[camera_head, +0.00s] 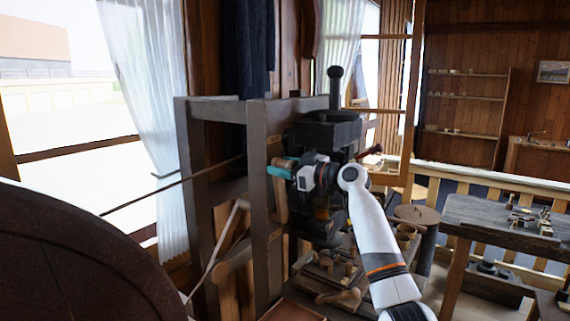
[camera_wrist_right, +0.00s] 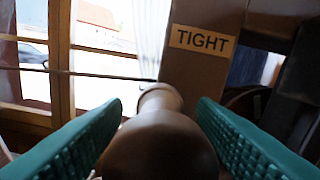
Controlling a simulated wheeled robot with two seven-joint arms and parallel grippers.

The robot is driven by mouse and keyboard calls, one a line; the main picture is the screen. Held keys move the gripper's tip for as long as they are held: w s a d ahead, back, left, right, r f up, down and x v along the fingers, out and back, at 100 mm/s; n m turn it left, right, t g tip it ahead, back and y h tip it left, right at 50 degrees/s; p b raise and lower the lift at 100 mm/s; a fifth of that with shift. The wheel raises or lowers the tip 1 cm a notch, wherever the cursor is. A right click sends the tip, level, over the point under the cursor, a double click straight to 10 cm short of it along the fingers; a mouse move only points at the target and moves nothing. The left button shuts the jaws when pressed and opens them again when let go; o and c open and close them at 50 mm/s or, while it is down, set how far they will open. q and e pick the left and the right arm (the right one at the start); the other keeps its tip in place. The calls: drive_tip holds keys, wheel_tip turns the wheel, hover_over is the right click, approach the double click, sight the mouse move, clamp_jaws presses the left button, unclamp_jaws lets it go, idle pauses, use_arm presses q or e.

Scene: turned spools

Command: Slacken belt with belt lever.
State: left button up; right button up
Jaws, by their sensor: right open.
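The belt lever (camera_wrist_right: 160,140) has a rounded brown wooden handle. It points toward the camera in the right wrist view, below a tan label (camera_wrist_right: 202,39) reading TIGHT on a post. My right gripper (camera_wrist_right: 160,125) is open, with one teal finger on each side of the handle and visible gaps between them. In the head view my right gripper (camera_head: 281,168) is at the dark wooden frame, over a brown wooden piece (camera_head: 281,205) that looks like the lever. A thin belt or cord (camera_head: 165,187) runs left from the frame. My left gripper is not in view.
The dark frame post (camera_head: 260,205) stands close beside my right gripper. A dark machine (camera_head: 325,135) is just behind it. A large dark round shape (camera_head: 75,260) fills the lower left. A workbench (camera_head: 500,222) with small parts stands at the right.

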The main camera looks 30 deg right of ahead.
clamp_jaws()
drive_tip(key=shift+s+a+f+n+b, duration=0.15)
drive_tip(key=shift+a+f+n+b, duration=0.15)
drive_tip(key=shift+b, duration=0.35)
drive_tip(key=s+a+f+n+b, duration=0.3)
drive_tip(key=a+n+b, duration=0.3)
drive_tip(key=b, duration=0.3)
drive_tip(key=shift+a+f+n, duration=0.3)
drive_tip(key=shift+a+f, duration=0.35)
drive_tip(key=shift+a, duration=0.25)
drive_tip(key=shift+f, duration=0.1)
drive_tip(key=shift+c, duration=2.2)
unclamp_jaws()
drive_tip(key=o, duration=0.4)
drive_tip(key=shift+s, duration=0.15)
